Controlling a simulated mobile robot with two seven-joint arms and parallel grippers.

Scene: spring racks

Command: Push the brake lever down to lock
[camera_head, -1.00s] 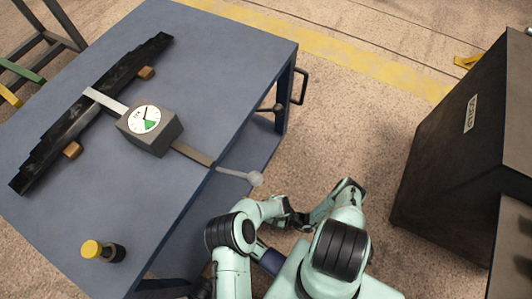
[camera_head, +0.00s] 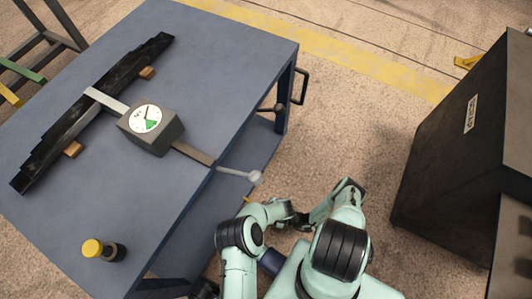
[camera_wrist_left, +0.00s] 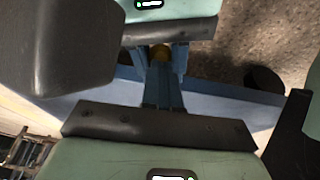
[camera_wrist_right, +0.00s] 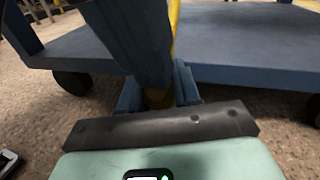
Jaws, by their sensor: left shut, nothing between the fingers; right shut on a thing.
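A yellow bar (camera_wrist_right: 174,25), which looks like the brake lever, stands in front of the blue table's lower shelf (camera_wrist_right: 250,42) in the right wrist view. My right gripper (camera_wrist_right: 158,96) is shut around its lower part. In the left wrist view a yellow end (camera_wrist_left: 160,52) shows between blue fingers beyond my left gripper (camera_wrist_left: 162,88), which is shut and empty close by. A thin yellow tip (camera_head: 248,199) shows beside my left forearm in the head view. Both grippers' fingertips are hidden there. Whether the lever is up or down I cannot tell.
A dark cabinet (camera_head: 460,150) stands at right. Floor between is open.

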